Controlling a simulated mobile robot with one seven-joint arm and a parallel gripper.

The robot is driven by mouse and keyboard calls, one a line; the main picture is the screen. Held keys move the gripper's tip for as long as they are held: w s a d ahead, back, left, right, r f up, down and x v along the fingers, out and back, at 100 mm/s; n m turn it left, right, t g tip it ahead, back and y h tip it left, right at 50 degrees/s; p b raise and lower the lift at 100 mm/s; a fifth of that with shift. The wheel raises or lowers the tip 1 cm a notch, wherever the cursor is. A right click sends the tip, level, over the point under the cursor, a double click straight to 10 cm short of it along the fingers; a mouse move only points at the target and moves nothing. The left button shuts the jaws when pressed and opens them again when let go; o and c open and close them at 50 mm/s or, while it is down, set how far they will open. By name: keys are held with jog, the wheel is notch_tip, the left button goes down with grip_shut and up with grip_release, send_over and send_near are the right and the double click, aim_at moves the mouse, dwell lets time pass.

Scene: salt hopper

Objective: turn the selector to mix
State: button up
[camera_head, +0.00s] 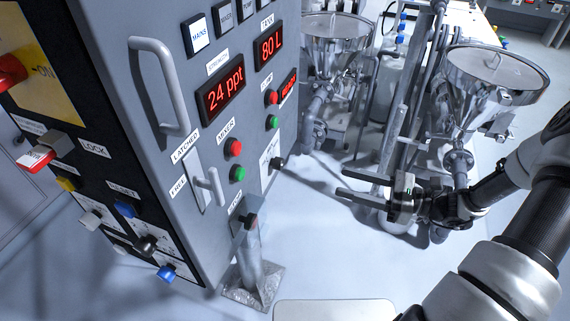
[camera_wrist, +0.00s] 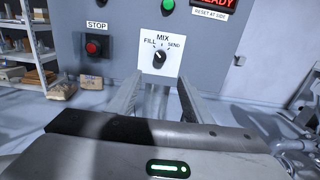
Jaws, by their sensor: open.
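The selector (camera_wrist: 159,57) is a small black knob on a white plate (camera_wrist: 146,62) lettered FILL, MIX and SEND, with MIX at the top. Its pointer is too small to read surely. In the head view the selector (camera_head: 278,163) sticks out from the right-hand face of the grey cabinet, seen from the side. My gripper (camera_head: 345,182) is open and empty, to the right of the knob with a clear gap. In the wrist view the fingers of my gripper (camera_wrist: 160,84) are spread below the knob, one to each side, not touching it.
A red STOP button (camera_wrist: 92,47) sits left of the selector. The cabinet (camera_head: 140,120) carries a T-shaped latch handle (camera_head: 212,187), a green button (camera_head: 238,173) and displays. Steel hoppers (camera_head: 490,85) stand at the right behind my arm.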

aim_at(282, 165)
jog(key=x, duration=1.7)
jog(key=shift+a, duration=0.15)
jog(key=shift+f, duration=0.1)
jog(key=c, duration=1.1)
jog(key=shift+o, duration=0.2)
jog(key=shift+p, duration=0.5)
jog(key=m+p, duration=0.3)
jog(key=m, duration=0.1)
jog(key=shift+m, duration=0.3)
jog(key=shift+m+p, duration=0.9)
jog(key=shift+m, duration=1.1)
